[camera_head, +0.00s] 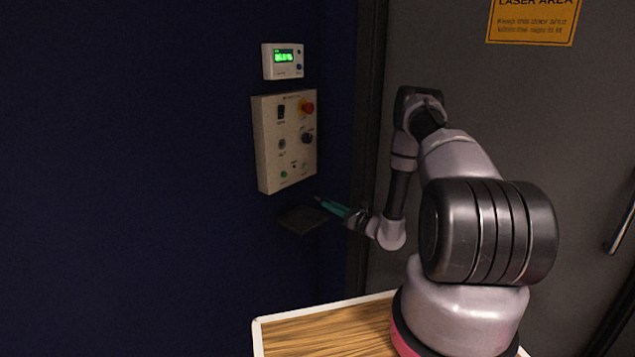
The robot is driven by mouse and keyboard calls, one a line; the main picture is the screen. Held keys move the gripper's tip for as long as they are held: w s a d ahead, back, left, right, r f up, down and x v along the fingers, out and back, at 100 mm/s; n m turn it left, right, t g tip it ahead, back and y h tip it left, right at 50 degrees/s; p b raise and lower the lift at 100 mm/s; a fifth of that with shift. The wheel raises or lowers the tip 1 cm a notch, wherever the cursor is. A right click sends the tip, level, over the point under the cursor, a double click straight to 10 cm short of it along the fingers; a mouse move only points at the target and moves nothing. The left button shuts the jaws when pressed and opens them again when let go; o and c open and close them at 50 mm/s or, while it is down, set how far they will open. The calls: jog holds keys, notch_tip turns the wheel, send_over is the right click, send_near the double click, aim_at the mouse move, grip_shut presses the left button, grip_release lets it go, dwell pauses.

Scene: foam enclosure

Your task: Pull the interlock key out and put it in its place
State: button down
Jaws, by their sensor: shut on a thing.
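My gripper (320,201) has teal fingers and is just above the right back part of a small dark tray (302,221) on the blue wall. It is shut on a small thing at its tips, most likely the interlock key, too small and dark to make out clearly. The beige control panel (284,165) is on the wall above the tray, apart from the gripper. The tray's inside is too dark to read.
A white box with a green display (284,57) hangs above the panel. A grey door (590,130) with a yellow laser sign (533,22) and a handle (621,228) is at right. My arm stands before it. A wood-topped surface (320,335) is below.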

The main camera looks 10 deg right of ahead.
jog(key=shift+w+a+f, duration=0.7)
jog(key=shift+w, duration=0.3)
jog(key=shift+w+a+f, duration=0.65)
jog(key=shift+w, duration=0.3)
jog(key=shift+w+a+f, duration=0.7)
jog(key=shift+w, duration=0.3)
jog(key=shift+w+f, duration=0.15)
jog(key=shift+f, duration=1.9)
jog(key=c, duration=0.9)
grip_release()
jog(key=shift+o, duration=0.2)
